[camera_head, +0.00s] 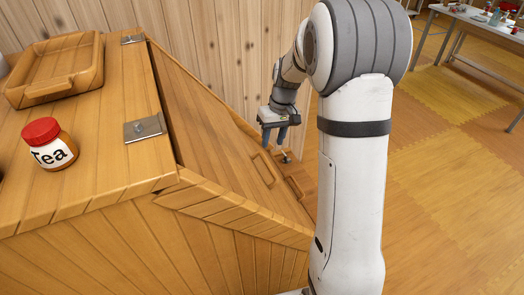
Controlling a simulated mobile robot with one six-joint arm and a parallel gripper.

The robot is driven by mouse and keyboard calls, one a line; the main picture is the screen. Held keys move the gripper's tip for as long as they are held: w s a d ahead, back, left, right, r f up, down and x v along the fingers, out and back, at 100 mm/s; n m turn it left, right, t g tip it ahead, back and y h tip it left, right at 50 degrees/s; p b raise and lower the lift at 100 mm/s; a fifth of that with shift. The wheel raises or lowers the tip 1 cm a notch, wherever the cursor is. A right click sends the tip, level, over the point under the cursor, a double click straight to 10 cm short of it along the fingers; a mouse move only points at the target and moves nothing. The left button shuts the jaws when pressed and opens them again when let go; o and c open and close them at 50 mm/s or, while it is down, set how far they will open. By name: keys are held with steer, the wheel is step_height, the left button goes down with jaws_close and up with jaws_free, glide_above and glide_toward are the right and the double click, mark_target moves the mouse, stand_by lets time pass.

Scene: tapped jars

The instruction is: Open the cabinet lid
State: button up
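The wooden cabinet lid (212,140) is a sloping plank panel, joined to the flat top by metal hinges (145,128). The lid lies down over the cabinet, with a dark gap along its hinged edge. A wooden handle (264,169) stands on the lid near its lower edge. My gripper (282,143) points down by the far lower side of the lid, a little beyond the handle. Its fingers look apart, with nothing seen between them. Whether a fingertip touches the lid or its edge cannot be told.
A red-capped Tea jar (49,144) and a wooden tray (99,75) sit on the cabinet's flat top. A second handle (295,188) is below the lid edge. A plank wall (225,35) stands behind. Open floor (450,190) lies right; a table (478,22) is far off.

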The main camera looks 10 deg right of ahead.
mark_target(267, 161)
steer(key=f, duration=0.3)
steer(key=w+f, duration=0.1)
steer(key=f, duration=0.2)
steer(key=a+f, duration=0.1)
steer(key=f, duration=0.3)
steer(key=shift+w+p, duration=0.3)
steer(key=shift+w, duration=0.05)
steer(key=shift+c, duration=0.5)
jaws_close()
